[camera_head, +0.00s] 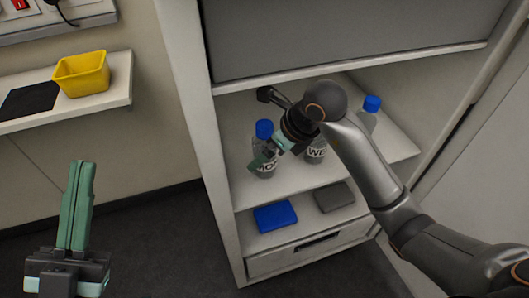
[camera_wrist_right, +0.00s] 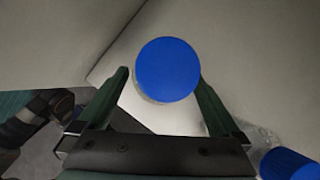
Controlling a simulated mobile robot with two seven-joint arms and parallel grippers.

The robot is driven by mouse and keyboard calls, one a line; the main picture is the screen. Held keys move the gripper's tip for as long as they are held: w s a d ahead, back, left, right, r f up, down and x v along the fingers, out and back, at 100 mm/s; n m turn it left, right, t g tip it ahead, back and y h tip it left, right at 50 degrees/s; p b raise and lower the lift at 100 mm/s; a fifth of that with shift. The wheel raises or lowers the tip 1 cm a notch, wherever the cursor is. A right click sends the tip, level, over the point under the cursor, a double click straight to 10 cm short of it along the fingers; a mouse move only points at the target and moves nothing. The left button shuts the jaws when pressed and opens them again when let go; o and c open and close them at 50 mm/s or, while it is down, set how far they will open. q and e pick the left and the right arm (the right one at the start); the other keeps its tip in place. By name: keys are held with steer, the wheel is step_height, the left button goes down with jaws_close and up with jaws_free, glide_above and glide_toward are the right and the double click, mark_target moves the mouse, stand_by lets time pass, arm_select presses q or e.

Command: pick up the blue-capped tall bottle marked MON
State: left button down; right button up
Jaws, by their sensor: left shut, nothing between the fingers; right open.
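The blue-capped bottle whose label reads "MO", its end hidden (camera_head: 265,172), stands upright at the left of the cabinet's middle shelf. My right gripper (camera_head: 268,158) is at this bottle, its fingers open and partly in front of it. In the right wrist view the round blue cap (camera_wrist_right: 168,69) lies between the two open green fingers, with gaps beside it; I cannot tell whether they touch the bottle. My left gripper (camera_head: 79,205) is shut and empty at the lower left, away from the cabinet.
A bottle marked "WE" (camera_head: 316,153) stands just right, partly hidden by my right arm. Another blue-capped bottle (camera_head: 371,106) stands farther right. A blue box (camera_head: 275,216) and grey box (camera_head: 334,197) lie below. A yellow bin (camera_head: 81,74) sits on the left shelf.

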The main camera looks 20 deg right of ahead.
steer(key=shift+w+f, duration=0.1)
steer(key=shift+f, duration=0.1)
jaws_close()
stand_by(0.8)
